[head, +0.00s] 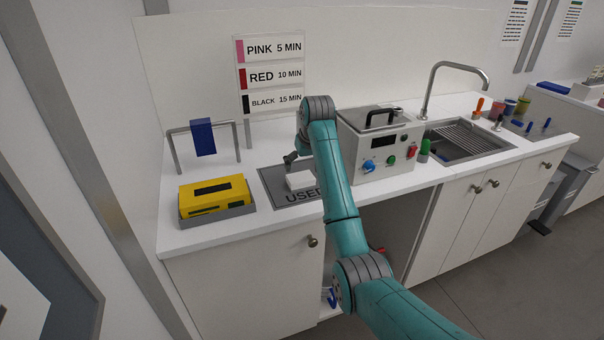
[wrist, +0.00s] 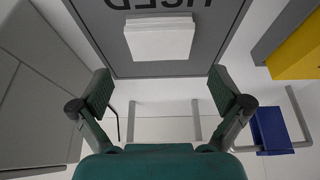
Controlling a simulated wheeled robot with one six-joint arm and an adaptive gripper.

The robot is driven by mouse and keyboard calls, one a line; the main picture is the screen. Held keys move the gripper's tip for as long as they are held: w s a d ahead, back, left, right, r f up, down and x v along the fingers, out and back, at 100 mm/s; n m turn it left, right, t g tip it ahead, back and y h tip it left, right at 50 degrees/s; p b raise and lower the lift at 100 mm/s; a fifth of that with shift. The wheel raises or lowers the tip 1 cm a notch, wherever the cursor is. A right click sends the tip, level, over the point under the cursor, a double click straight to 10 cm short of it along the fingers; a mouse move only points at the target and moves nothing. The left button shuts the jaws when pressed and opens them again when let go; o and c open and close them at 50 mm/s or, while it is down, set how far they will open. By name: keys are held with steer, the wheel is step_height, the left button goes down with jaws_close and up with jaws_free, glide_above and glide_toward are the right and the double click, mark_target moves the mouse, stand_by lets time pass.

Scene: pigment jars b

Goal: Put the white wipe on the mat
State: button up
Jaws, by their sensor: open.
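The white wipe (head: 300,180) is a flat white block lying on the grey mat (head: 272,178) marked "USED". My gripper (head: 291,158) is just behind the wipe in the head view, partly hidden by my arm. In the wrist view my gripper (wrist: 163,90) has its fingers wide apart with nothing between them, and the wipe is apart from them, beyond the tips.
A yellow box (head: 215,197) sits in a grey tray (head: 222,215) left of the mat. A blue cloth (head: 203,137) hangs on a metal rack behind it. A device with knobs (head: 378,140) stands right of my arm, before the sink (head: 470,140). A sign (head: 271,75) stands behind.

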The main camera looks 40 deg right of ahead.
steer(key=shift+v, duration=2.05)
